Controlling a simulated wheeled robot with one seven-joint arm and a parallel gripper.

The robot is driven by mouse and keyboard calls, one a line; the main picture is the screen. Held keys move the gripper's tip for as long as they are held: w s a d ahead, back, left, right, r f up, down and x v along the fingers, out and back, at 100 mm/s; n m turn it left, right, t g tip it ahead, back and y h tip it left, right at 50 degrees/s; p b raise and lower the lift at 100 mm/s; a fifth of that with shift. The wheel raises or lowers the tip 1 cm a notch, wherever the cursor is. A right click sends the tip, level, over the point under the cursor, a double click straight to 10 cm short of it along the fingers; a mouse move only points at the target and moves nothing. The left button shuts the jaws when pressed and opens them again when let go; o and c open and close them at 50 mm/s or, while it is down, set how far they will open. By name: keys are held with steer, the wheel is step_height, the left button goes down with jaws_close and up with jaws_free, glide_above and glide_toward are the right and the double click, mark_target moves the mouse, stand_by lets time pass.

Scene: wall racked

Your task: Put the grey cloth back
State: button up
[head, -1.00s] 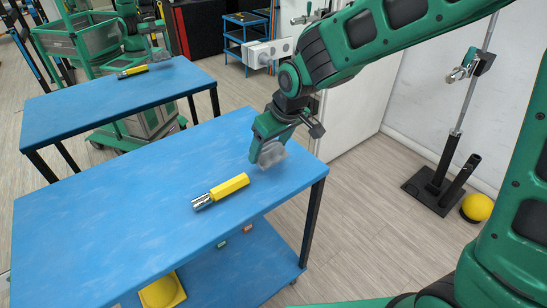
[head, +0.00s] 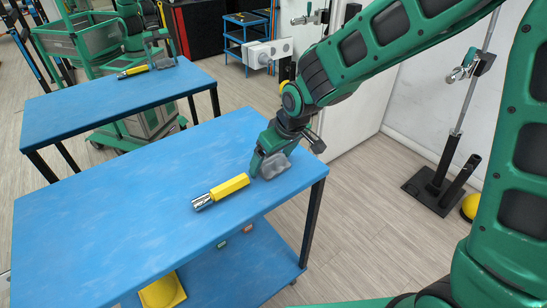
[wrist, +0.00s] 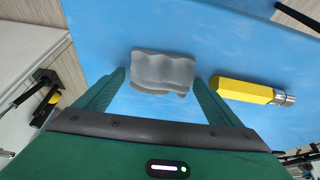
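The grey cloth (head: 277,172) is a small folded, wavy bundle at the near right edge of the blue table (head: 130,215). My gripper (head: 262,165) is low over that edge, right at the cloth. In the wrist view the cloth (wrist: 163,72) lies between my two fingertips (wrist: 160,78). The fingers are spread apart; a strip of blue shows between the left finger and the cloth. The right fingertip is very close to the cloth, and I cannot tell whether it touches.
A yellow flashlight-like tool (head: 222,191) with a silver end lies on the table just left of my gripper; it also shows in the wrist view (wrist: 250,92). A yellow object (head: 162,290) is on the lower shelf. The table's left part is clear.

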steer(key=shift+f, duration=0.1)
steer(key=v, duration=1.1)
steer(key=shift+d, duration=0.3)
steer(key=shift+f, duration=0.15)
steer(key=s+d+m+h, duration=0.1)
steer(key=s+d+m, duration=0.15)
steer(key=d, duration=0.75)
steer(key=s+d+m+h, duration=0.2)
steer(key=d+m, duration=0.1)
steer(key=d, duration=0.6)
steer(key=s+d+m+g, duration=0.2)
steer(key=s+d+m, duration=0.2)
steer(key=s+d, duration=0.4)
steer(key=s+d+m+g, duration=0.1)
steer(key=s+d+m, duration=0.3)
steer(key=s+d, duration=0.4)
steer(key=s, duration=0.4)
steer(key=shift+s+g+y, duration=0.3)
steer(key=shift+s+g, duration=0.05)
steer(key=shift+g, duration=0.05)
steer(key=shift+f, duration=0.1)
